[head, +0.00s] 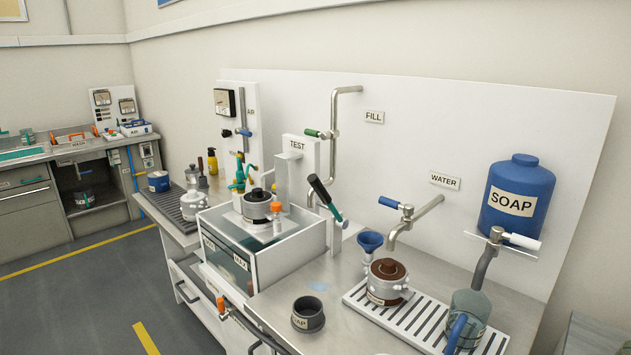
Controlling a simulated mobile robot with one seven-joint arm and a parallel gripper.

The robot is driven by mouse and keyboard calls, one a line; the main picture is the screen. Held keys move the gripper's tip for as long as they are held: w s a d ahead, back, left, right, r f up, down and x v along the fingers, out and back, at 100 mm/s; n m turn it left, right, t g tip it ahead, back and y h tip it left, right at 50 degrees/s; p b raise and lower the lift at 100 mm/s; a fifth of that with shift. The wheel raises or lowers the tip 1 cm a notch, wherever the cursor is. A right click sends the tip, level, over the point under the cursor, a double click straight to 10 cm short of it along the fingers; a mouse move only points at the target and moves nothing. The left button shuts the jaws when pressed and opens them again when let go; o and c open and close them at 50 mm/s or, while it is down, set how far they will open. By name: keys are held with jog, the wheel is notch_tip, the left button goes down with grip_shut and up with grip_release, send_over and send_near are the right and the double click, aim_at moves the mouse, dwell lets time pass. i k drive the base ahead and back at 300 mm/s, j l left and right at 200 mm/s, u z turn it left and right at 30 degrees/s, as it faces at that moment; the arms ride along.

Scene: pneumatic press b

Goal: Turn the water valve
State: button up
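The water valve has a blue lever handle (389,202) that points left, away from its pipe. It sits on a grey metal tap (420,213) that comes out of the white back panel and bends down over the counter. A WATER label (445,181) is on the panel just above and right of the tap. Below the spout, a lidded metal pot (388,284) with a brown top stands on a slotted drain grate (432,323). A blue funnel (370,243) is left of the spout. No water stream shows. My gripper is not in view.
A blue SOAP tank (517,190) with a white-handled tap (522,241) is right of the valve. A clear jug (468,314) with a blue handle stands below it. A black-handled lever (323,194) rises left of the valve.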

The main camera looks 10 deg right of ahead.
aim_at(408, 209)
jog(key=i+j, duration=0.1)
jog(key=i, duration=0.5)
jog(key=i+j+z, duration=0.1)
jog(key=i, duration=0.55)
